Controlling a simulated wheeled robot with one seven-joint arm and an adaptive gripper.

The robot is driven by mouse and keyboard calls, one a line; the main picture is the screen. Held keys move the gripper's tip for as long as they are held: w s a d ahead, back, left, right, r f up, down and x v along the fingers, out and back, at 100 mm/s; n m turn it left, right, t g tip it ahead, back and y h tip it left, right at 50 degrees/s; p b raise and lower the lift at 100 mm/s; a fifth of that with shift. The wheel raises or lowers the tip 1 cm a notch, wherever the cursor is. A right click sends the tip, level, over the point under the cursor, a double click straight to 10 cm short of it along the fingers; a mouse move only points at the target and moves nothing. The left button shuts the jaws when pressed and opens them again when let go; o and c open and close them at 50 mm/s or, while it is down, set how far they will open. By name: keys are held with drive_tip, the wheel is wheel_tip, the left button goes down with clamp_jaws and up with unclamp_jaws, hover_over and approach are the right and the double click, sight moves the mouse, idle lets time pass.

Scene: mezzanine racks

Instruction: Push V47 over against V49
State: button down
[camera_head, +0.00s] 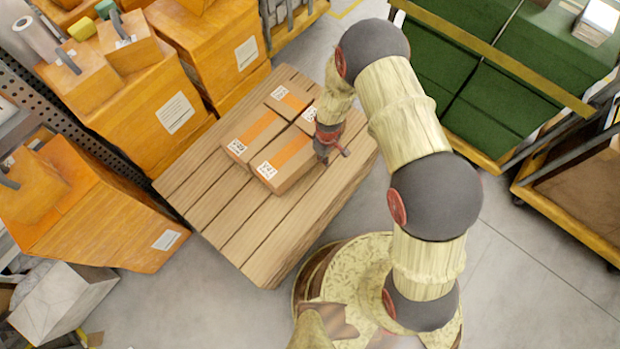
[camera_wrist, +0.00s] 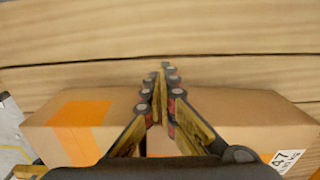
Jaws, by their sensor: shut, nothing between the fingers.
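V47 (camera_head: 287,163) is a brown carton with an orange tape strip, the nearest of several on the wooden pallet. Its label, ending in 47, shows at the lower right of the wrist view, on the carton (camera_wrist: 245,120) there. My gripper (camera_head: 328,153) is at V47's right side in the head view; I cannot tell whether it touches. Its fingers (camera_wrist: 160,85) are shut and empty, pointing at the pallet boards. Another taped carton (camera_head: 256,135) stands close to V47's upper left. I cannot read which label is V49.
Two more cartons stand behind, one at the back (camera_head: 287,101) and one partly hidden by my arm. The wooden pallet (camera_head: 245,240) has bare boards in front and to the right. Orange crates (camera_head: 130,100) stand left; green boxes (camera_head: 480,110) on a cart stand right.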

drive_tip(key=shift+w+a, duration=0.65)
drive_tip(key=shift+a, duration=0.15)
idle(0.4)
drive_tip(key=shift+s+d, duration=1)
drive_tip(key=shift+d, duration=0.2)
wheel_tip(320, 180, up, 13)
drive_tip(key=p, duration=0.9)
